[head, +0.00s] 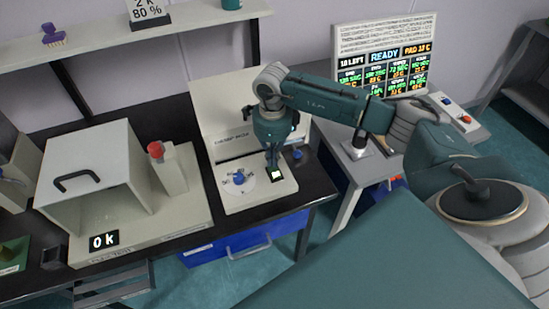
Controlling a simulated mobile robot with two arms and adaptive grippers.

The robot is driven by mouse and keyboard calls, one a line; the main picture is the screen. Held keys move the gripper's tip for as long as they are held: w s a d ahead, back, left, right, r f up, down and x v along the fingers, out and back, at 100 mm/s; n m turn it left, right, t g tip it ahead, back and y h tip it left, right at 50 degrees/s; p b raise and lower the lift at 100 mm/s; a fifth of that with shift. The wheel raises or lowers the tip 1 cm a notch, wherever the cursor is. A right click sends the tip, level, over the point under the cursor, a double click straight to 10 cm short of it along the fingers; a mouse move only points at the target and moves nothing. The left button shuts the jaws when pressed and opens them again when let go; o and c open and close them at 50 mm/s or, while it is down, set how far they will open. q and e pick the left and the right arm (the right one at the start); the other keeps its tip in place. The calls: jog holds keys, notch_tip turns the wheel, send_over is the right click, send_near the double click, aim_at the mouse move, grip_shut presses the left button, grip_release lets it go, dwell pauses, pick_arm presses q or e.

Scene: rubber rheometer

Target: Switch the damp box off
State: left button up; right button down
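The damp box (222,108) is a pale cabinet on the black bench, with blurred lettering on its front that seems to name it. Its low front panel carries a blue knob (239,178) on a white round dial and, to the right, a small lit switch (277,174) in a dark frame. My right gripper (272,163) reaches in from the right and points down just above and behind the lit switch. Its fingers look close together with nothing between them. I cannot tell whether they touch the switch. My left gripper is out of view.
A pale box with a black handle (76,181), a red-topped post (156,149) and a "0 k" display stands left. A dark blue knob (297,154) is close right of the gripper. A rheometer with a READY screen (384,57) stands right. A shelf runs behind.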

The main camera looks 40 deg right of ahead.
jog(key=shift+f+b, duration=0.65)
jog(key=shift+f, duration=0.25)
jog(key=shift+s+r, duration=0.1)
jog(key=shift+r+p, duration=2.1)
jog(key=shift+r, duration=1.4)
